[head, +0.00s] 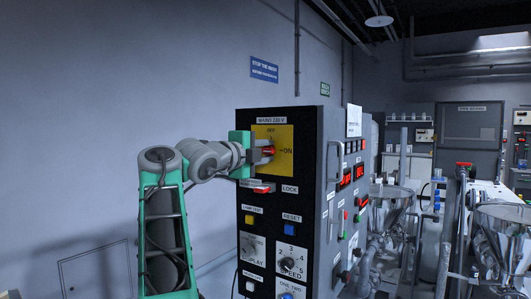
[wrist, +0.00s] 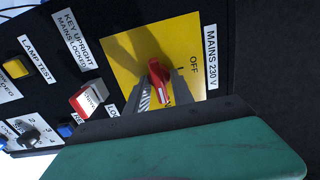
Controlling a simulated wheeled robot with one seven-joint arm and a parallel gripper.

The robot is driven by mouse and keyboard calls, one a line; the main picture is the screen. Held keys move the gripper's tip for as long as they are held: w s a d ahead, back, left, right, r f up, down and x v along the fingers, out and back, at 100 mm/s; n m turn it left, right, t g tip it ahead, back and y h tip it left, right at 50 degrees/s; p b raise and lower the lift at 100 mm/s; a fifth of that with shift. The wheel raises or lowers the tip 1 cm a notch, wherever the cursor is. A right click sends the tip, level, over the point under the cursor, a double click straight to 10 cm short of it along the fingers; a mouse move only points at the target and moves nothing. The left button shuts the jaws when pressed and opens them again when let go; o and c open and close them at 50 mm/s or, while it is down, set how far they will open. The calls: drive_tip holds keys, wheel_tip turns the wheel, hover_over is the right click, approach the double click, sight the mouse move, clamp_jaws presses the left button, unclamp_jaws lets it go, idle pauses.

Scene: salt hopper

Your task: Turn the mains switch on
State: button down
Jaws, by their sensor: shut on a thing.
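The mains switch is a red knob (wrist: 158,76) on a yellow plate (wrist: 185,38) marked OFF and labelled MAINS 230 V. In the head view the yellow plate (head: 285,135) is at the top of the black panel, with ON to the right of the knob (head: 268,151). My gripper (wrist: 161,88) is shut on the red knob, one grey finger on each side. It also reaches the switch from the left in the head view (head: 264,152). The fingers partly hide the knob, and I cannot tell exactly which mark it points to.
Below the switch are a red-and-white lock switch (head: 263,187), a yellow lamp test button (head: 249,218), a blue reset button (head: 289,229) and a speed dial (head: 288,252). The cabinet's grey side (head: 335,215) carries red displays. Metal hoppers (head: 392,210) stand at the right.

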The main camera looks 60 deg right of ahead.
drive_tip(key=c, duration=1.4)
unclamp_jaws()
drive_tip(key=shift+c, duration=0.2)
drive_tip(key=w+a+b, duration=0.1)
drive_tip(key=a, duration=0.6)
drive_tip(key=shift+w+a, duration=0.15)
drive_tip(key=shift+a, duration=0.2)
